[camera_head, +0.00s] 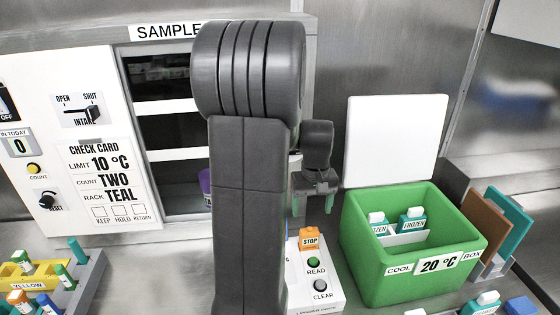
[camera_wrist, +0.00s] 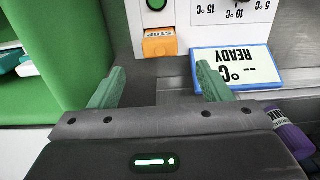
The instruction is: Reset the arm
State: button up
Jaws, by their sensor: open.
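My arm rises through the middle of the head view and hides part of the sample intake and the bench behind it. My gripper (camera_head: 316,200) hangs just right of the arm, left of the green cool box. In the wrist view my gripper (camera_wrist: 158,85) has its two green fingers spread wide apart with nothing between them. Below the fingers are bare metal bench, an orange stop block (camera_wrist: 160,44) and a blue-edged reader display (camera_wrist: 237,68) showing "READY" and dashes with °C.
The green cool box (camera_head: 365,253), labelled 20 °C, holds white-capped teal bottles (camera_head: 412,220); its white lid (camera_head: 394,140) stands open. The button panel (camera_head: 317,272) stands left of it. A yellow rack (camera_head: 42,275) is at lower left. Brown and teal panels (camera_head: 485,226) stand at right. A purple-labelled item (camera_wrist: 290,130) lies near my gripper.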

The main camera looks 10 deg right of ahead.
aim_at(310, 229)
notch_tip(310, 229, down, 12)
jog(key=shift+r+p, duration=0.2)
jog(key=shift+p, duration=0.3)
jog(key=shift+w+r, duration=0.15)
jog(key=shift+r, duration=0.75)
